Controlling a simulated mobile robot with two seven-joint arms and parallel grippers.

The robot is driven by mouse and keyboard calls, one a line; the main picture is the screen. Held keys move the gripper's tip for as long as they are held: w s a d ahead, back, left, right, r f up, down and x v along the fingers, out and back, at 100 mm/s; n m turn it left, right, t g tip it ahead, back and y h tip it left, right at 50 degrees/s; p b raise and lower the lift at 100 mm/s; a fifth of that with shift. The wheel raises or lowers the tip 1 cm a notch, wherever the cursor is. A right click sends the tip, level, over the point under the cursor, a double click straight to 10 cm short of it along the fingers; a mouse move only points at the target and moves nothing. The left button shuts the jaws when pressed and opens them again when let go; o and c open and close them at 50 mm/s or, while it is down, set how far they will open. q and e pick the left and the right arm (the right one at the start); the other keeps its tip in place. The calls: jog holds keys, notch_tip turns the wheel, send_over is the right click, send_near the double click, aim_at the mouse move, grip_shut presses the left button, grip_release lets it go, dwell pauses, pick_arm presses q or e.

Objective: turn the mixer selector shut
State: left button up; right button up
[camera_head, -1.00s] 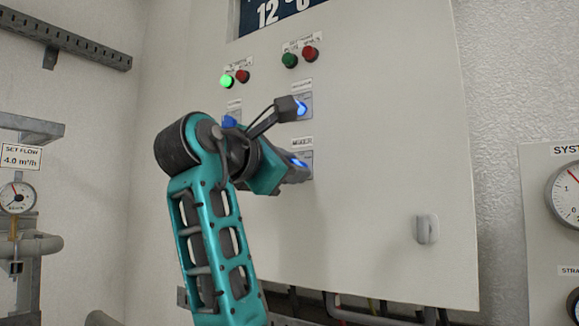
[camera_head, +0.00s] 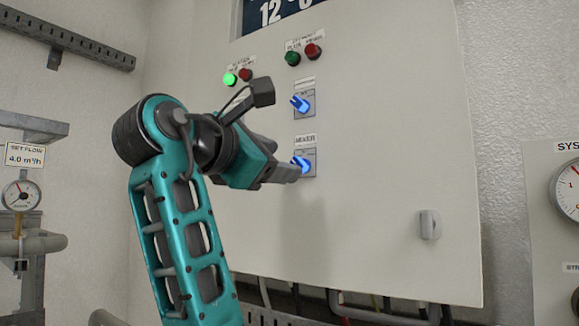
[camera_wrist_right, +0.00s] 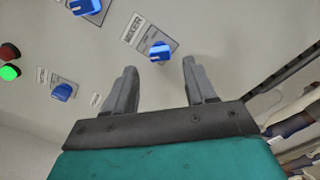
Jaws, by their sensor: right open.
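The mixer selector (camera_head: 302,164) is a blue knob on a grey plate under a MIXER label on the white cabinet door. In the right wrist view the blue mixer knob (camera_wrist_right: 160,49) lies ahead, between and beyond the two fingers. My right gripper (camera_head: 296,172) is at the end of the teal arm, just left of the knob in the head view. In the right wrist view my right gripper (camera_wrist_right: 160,75) is open, its fingers apart with nothing between them. Whether a finger touches the knob cannot be told. My left gripper is not in view.
Another blue selector (camera_head: 300,104) sits directly above the mixer one. A third blue knob (camera_wrist_right: 62,92) shows left in the wrist view. A lit green lamp (camera_head: 230,79) and red lamps are above. A door latch (camera_head: 429,225) is lower right; the door between is clear.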

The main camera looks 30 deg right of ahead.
jog(key=v, duration=0.8)
jog(key=shift+b, duration=0.35)
